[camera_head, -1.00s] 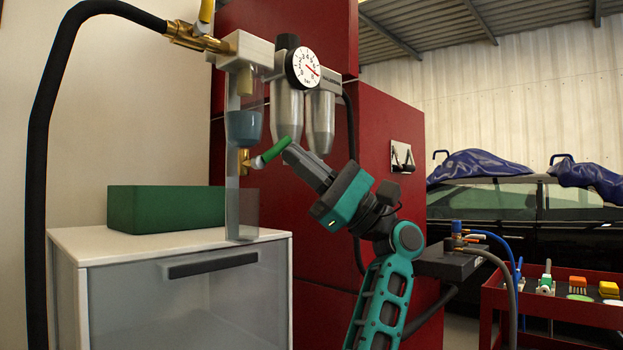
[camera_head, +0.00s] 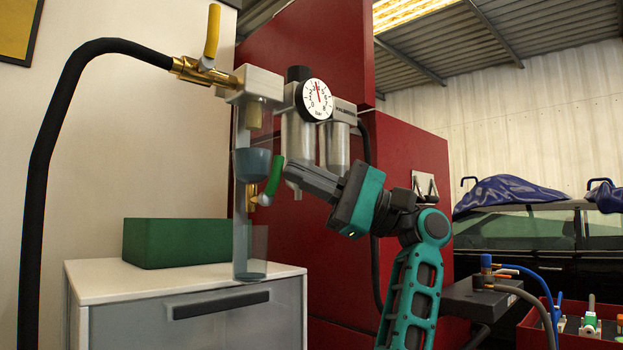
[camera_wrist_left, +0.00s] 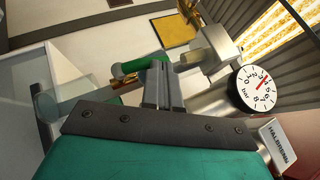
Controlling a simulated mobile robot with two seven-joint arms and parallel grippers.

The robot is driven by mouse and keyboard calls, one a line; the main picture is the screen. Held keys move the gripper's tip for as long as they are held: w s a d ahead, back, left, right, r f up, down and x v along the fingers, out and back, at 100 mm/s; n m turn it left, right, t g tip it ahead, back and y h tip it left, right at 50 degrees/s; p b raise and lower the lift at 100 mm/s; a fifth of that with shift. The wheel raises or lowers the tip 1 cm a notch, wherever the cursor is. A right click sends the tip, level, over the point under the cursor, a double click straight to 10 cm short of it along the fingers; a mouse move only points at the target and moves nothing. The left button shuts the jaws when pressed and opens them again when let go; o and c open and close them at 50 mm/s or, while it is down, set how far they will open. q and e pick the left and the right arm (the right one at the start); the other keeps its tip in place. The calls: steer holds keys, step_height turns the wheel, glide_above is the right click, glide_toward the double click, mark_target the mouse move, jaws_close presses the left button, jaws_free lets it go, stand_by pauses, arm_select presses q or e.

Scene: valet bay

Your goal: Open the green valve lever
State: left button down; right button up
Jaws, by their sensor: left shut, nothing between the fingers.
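The green valve lever (camera_head: 274,176) sits on a small brass valve (camera_head: 252,196) beside the clear tube under the filter unit. It points steeply upward, slightly to the right. It also shows in the wrist view (camera_wrist_left: 136,66). My left gripper (camera_head: 288,171) is shut and empty, its fingertips right beside the lever, on the lever's right in the head view. In the wrist view the shut fingers (camera_wrist_left: 162,80) overlap the lever's end; whether they touch is unclear. My right gripper is out of view.
A yellow lever (camera_head: 212,32) stands upright on the brass inlet with a black hose (camera_head: 45,150). A pressure gauge (camera_head: 317,99) and metal bowls hang above my gripper. A green box (camera_head: 175,243) stands on the white cabinet (camera_head: 100,283). A red cabinet (camera_head: 340,240) stands behind.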

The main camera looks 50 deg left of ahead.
arm_select(q)
steer(key=p+v, duration=0.2)
steer(key=v, duration=1.1)
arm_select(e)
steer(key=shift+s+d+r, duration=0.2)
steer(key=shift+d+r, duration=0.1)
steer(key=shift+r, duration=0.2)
